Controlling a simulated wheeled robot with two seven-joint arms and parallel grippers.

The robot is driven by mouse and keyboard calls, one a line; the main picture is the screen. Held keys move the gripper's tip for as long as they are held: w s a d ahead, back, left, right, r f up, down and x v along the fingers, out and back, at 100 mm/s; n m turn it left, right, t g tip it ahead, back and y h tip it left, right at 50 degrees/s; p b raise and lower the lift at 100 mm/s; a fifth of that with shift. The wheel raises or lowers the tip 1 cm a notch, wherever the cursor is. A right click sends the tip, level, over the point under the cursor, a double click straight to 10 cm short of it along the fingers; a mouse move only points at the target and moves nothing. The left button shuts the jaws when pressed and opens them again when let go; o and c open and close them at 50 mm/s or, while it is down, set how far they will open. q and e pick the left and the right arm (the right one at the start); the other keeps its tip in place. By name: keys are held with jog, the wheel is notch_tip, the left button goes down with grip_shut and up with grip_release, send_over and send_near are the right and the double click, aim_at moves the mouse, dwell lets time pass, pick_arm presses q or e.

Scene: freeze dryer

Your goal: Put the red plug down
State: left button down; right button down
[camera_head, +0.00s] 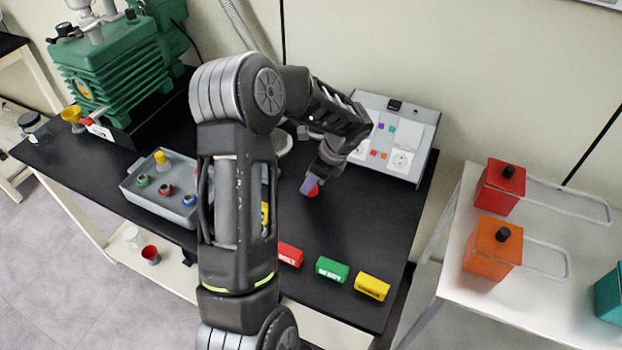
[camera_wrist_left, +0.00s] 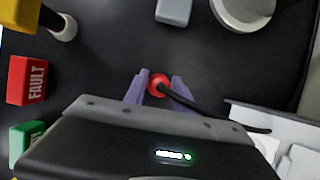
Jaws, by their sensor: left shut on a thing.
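The red plug (camera_head: 312,190) is at the tips of my left gripper (camera_head: 309,185), low over the black table in front of the socket box. In the left wrist view the round red plug (camera_wrist_left: 159,85) sits between the two purple fingers of the left gripper (camera_wrist_left: 157,88), with a black cable running from it to the right. The left gripper is shut on the plug. I cannot tell whether the plug touches the table. The socket box (camera_head: 421,133) with white sockets stands at the table's back edge. My right gripper does not show.
Red, green (camera_head: 332,270) and yellow (camera_head: 372,287) label blocks stand along the table's front right. A grey tray (camera_head: 133,190) with coloured stoppers and a green pump (camera_head: 110,60) are at the left. A white side table (camera_head: 470,290) holds red and orange (camera_head: 492,248) containers.

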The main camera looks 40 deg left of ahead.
pick_arm(q)
jog(key=shift+r, duration=0.1)
jog(key=c, duration=1)
grip_release()
jog(key=shift+r, duration=0.1)
jog(key=b+v, duration=0.1)
jog(key=v, duration=1.1)
